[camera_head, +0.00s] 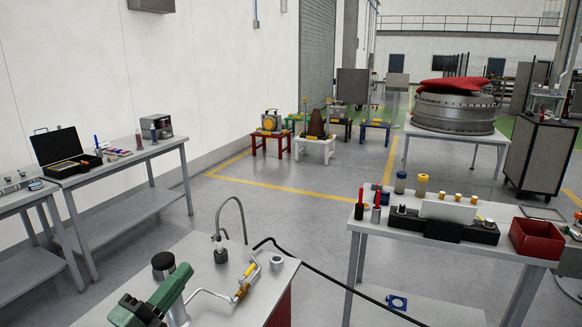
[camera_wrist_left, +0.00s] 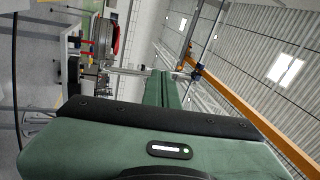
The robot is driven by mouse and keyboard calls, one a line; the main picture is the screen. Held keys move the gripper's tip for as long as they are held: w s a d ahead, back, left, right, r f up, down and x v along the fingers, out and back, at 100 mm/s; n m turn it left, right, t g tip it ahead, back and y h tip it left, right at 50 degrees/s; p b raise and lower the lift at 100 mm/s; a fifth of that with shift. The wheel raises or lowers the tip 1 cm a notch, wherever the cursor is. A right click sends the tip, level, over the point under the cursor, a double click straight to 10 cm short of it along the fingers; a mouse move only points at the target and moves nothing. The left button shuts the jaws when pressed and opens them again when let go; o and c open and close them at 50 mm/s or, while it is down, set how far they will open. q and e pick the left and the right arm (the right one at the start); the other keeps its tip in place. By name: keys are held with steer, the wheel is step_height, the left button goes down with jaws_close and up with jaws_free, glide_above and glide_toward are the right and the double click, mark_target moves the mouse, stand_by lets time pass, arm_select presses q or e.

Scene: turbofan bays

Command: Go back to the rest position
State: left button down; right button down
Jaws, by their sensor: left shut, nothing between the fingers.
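My left gripper (camera_head: 183,271) shows at the lower left in the head view, green, above the near grey table (camera_head: 215,290). Its fingers point away from me and are shut with nothing between them. In the left wrist view the two green fingers (camera_wrist_left: 165,88) lie together along their length and point out into the hall. A black-capped cylinder (camera_head: 162,262) shows just behind the fingers in the head view; I cannot tell the gap between them. My right gripper is not in view.
The near table holds a yellow-handled tool (camera_head: 247,279), a metal cylinder (camera_head: 277,263) and a curved hose. A bench with a red bin (camera_head: 534,239) stands at right, grey benches (camera_head: 120,165) at left. A black cable (camera_head: 335,283) crosses the floor. Open floor lies between.

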arm_select(q)
steer(key=s+a+f+n+y, duration=0.4)
steer(key=a+f+n+y, duration=0.4)
steer(key=n+y, duration=0.6)
steer(key=s+a+f+n+g, duration=0.2)
steer(key=s+f+n+g, duration=0.35)
steer(key=f, duration=0.35)
steer(key=s+d+f+g+h, duration=0.3)
steer(key=s+d+f+g, duration=0.3)
steer(key=s, duration=0.4)
steer(key=s+d+f+g+h, duration=0.2)
steer(key=s+d+f+g, duration=0.3)
steer(key=s+f, duration=0.3)
step_height(320, 180, down, 27)
steer(key=s+b, duration=0.3)
steer(key=s+a+f+g, duration=0.1)
steer(key=s+f, duration=0.7)
steer(key=f, duration=0.1)
steer(key=s+a+f+g+b, duration=0.1)
steer(key=s+a+f, duration=0.1)
steer(key=s+f, duration=0.6)
steer(key=shift+s+a+f, duration=0.3)
steer(key=shift+s+f, duration=0.1)
steer(key=shift+f, duration=0.3)
steer(key=shift+w, duration=0.1)
